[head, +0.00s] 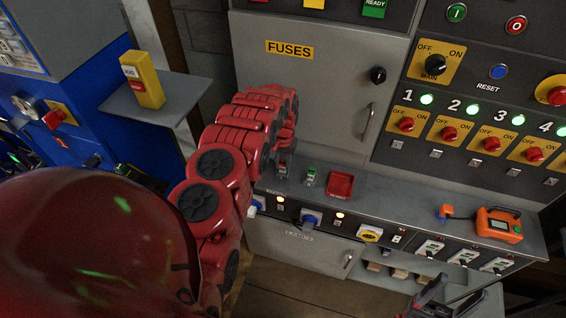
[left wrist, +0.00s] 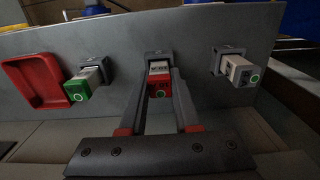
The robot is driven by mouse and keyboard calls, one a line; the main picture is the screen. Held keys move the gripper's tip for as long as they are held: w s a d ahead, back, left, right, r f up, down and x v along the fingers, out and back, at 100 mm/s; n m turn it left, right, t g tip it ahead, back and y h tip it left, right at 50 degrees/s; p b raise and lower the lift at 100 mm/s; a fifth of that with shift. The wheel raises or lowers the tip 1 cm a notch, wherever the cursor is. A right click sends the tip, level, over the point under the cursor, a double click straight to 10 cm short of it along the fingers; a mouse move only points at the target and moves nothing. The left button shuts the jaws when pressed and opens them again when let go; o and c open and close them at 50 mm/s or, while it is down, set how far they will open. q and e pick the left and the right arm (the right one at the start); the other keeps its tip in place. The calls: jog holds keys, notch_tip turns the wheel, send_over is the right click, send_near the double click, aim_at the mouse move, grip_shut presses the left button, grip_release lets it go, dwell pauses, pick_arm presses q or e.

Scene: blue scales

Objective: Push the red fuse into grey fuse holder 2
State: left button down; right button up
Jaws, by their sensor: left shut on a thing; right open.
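In the left wrist view the red fuse (left wrist: 159,88) is between the two fingers of my left gripper (left wrist: 162,84), which is shut on it. The fuse lines up with the middle grey fuse holder (left wrist: 158,56), and its red end sticks out. I cannot tell how deep it sits. My right gripper (head: 452,296) is open and empty at the lower right.
A red tray (head: 341,185) lies on the grey ledge (head: 400,200) right of the green fuse (head: 309,176). An orange meter (head: 498,223) sits further right. The fuse cabinet door (head: 320,90) stands behind. Blue plugs and switches line the ledge's front.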

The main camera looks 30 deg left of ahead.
aim_at(283, 162)
pick_arm(q)
jog(key=shift+f, duration=0.25)
jog(key=c, duration=0.6)
grip_release()
jog(key=shift+o, duration=0.2)
jog(key=shift+r+b, duration=0.35)
jog(key=shift+r, duration=0.1)
notch_tip(283, 162, up, 4)
jog(key=shift+f+b, duration=0.2)
jog(key=shift+b, duration=0.55)
notch_tip(283, 162, up, 5)
jog(key=shift+f+p, duration=0.1)
jog(key=shift+p, duration=0.5)
notch_tip(283, 162, up, 8)
jog(key=p, duration=0.8)
